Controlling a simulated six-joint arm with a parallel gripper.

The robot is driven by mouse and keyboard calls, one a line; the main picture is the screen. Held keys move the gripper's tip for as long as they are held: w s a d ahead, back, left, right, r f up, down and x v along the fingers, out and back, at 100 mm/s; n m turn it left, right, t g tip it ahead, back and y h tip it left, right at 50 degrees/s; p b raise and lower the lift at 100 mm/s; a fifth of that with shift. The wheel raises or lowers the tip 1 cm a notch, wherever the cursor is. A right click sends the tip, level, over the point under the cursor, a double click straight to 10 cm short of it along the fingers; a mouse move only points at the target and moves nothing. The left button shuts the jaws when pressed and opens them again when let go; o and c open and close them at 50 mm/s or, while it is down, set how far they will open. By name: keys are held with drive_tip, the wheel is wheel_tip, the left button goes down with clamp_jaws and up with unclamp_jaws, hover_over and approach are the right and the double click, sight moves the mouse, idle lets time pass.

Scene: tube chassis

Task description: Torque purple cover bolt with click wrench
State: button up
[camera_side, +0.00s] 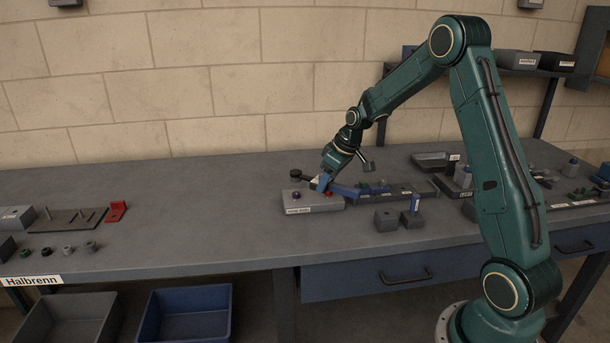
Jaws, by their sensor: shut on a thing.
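A light grey block with a white label (318,205) sits on the bench, and a small purple bolt (296,196) stands on its left part. My gripper (323,184) is low over the back right of this block, pointing down. It is shut on what looks like the click wrench, whose dark round end (295,173) sticks out to the left, behind and above the purple bolt and apart from it. A blue bar (346,190) shows right of the fingers; I cannot tell whether it belongs to the wrench. The fingers hide the gripped part.
Dark blocks (387,219), one with a blue upright piece (415,202), stand right of the labelled block. A low dark tray (405,190) with small parts lies behind them. A red bracket (116,211) and several nuts are at far left. The bench between is clear.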

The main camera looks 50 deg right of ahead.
sight(330, 190)
drive_tip(key=shift+f, duration=1.55)
drive_tip(key=shift+f, duration=1)
drive_tip(key=o, duration=1.4)
drive_tip(key=shift+o, duration=0.2)
drive_tip(key=v, duration=1.4)
drive_tip(key=shift+f, duration=0.1)
